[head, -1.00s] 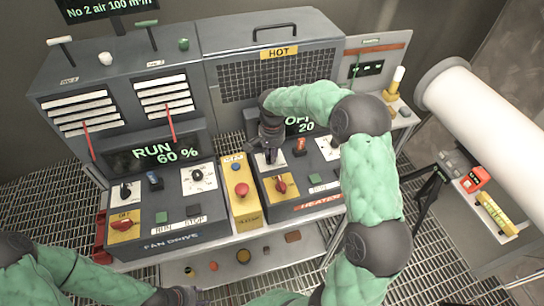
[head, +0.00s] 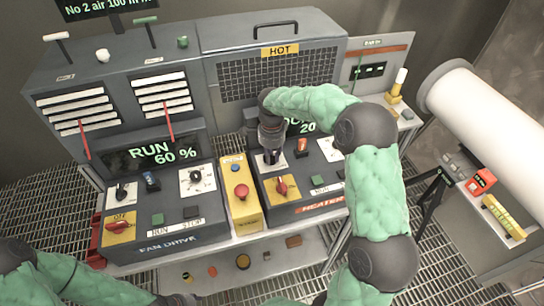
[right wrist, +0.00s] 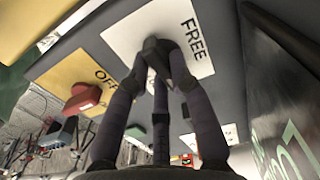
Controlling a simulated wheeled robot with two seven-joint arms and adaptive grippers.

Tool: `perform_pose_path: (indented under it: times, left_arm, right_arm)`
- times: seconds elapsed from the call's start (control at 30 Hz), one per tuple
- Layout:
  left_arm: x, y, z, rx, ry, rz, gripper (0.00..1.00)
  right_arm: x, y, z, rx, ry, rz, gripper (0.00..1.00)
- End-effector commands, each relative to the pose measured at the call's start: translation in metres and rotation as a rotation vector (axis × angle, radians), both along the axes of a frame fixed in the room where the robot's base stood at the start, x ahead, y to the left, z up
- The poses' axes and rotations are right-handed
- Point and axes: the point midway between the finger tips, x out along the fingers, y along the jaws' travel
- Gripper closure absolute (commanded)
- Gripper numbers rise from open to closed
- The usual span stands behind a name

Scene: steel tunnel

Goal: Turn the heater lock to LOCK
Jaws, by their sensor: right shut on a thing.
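The heater lock is a dark knob (right wrist: 153,46) on a white plate (right wrist: 122,38) marked FREE in the right wrist view. Any LOCK mark is hidden. My right gripper (right wrist: 165,62) is shut on the knob, its dark fingers closed around it from above. In the head view my right gripper (head: 272,155) reaches down to the back left of the heater panel (head: 300,196) and hides the knob. My left gripper (head: 178,299) is at the bottom edge, low and partly cut off, away from the panels.
A red switch (head: 282,187) on a yellow plate sits just in front of the lock. A red emergency button (head: 241,191) stands on the yellow box to the left. The heater display (head: 302,127) is partly hidden by my arm. The fan drive panel (head: 165,238) is further left.

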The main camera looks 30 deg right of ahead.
Motion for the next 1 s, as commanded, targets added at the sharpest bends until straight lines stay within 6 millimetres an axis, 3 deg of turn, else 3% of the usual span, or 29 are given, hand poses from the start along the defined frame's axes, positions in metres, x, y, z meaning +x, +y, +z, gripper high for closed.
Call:
perform_pose_path:
  times: [0.73,0.77,0.83,1.0]
  left_arm:
    - [0.0,0.0,-0.0026,0.0,0.0,0.0,0.6]
    - [0.0,0.0,-0.0026,0.0,0.0,0.0,0.6]
    - [0.0,0.0,-0.0026,0.0,0.0,0.0,0.6]
    - [0.0,0.0,-0.0027,0.0,0.0,0.0,0.6]
  right_arm:
    - [0.001,-0.0002,0.0015,0.0,-0.004,-0.089,1.0]
    - [0.0011,-0.0002,0.0015,0.0,-0.004,-0.089,0.72]
    - [0.0011,-0.0001,0.0014,0.0,-0.004,-0.089,0.54]
    - [0.0006,0.0001,0.0008,0.0,-0.002,-0.087,0.54]
